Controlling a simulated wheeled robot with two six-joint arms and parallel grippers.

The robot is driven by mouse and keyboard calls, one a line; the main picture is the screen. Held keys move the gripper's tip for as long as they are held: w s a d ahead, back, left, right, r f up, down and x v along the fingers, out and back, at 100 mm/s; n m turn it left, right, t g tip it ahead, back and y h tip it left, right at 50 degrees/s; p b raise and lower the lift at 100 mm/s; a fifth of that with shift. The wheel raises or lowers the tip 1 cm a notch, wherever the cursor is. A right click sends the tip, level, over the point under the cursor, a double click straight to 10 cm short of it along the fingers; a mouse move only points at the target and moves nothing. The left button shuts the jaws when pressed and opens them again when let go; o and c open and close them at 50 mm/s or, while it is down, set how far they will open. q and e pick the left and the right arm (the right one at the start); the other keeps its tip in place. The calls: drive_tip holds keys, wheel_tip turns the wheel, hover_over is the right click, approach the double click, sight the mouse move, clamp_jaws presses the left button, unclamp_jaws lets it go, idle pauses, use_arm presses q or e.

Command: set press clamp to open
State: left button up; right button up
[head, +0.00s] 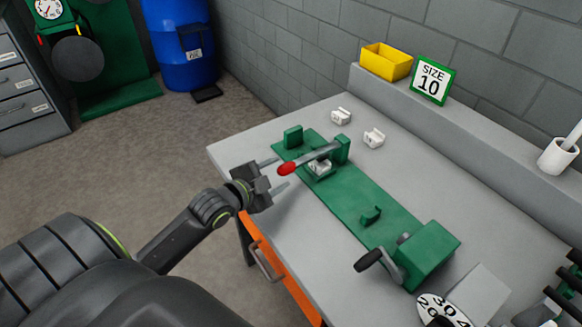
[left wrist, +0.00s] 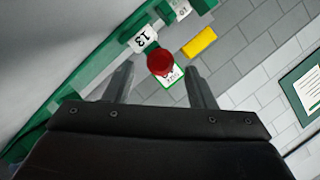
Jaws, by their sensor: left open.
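The press clamp's lever (head: 319,155) is a grey bar with a red knob (head: 286,168) at its end. It runs from a green post (head: 342,148) on the green base plate (head: 338,196) over a small white block (head: 320,168). My left gripper (head: 277,174) is open at the knob end of the lever, at the table's left edge. In the left wrist view the red knob (left wrist: 160,62) shows between the two spread fingers (left wrist: 163,80). I cannot tell whether they touch it. My right gripper is not in view.
Two white blocks (head: 341,116) (head: 374,138) lie behind the plate. A green box with a black-knobbed crank (head: 426,257) stands at its near end. A yellow bin (head: 386,61) and a "SIZE 10" sign (head: 432,80) stand on the back ledge.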

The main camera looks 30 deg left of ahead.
sight(291, 164)
use_arm(q)
drive_tip(key=x, duration=0.6)
drive_tip(key=shift+w, duration=0.15)
clamp_jaws()
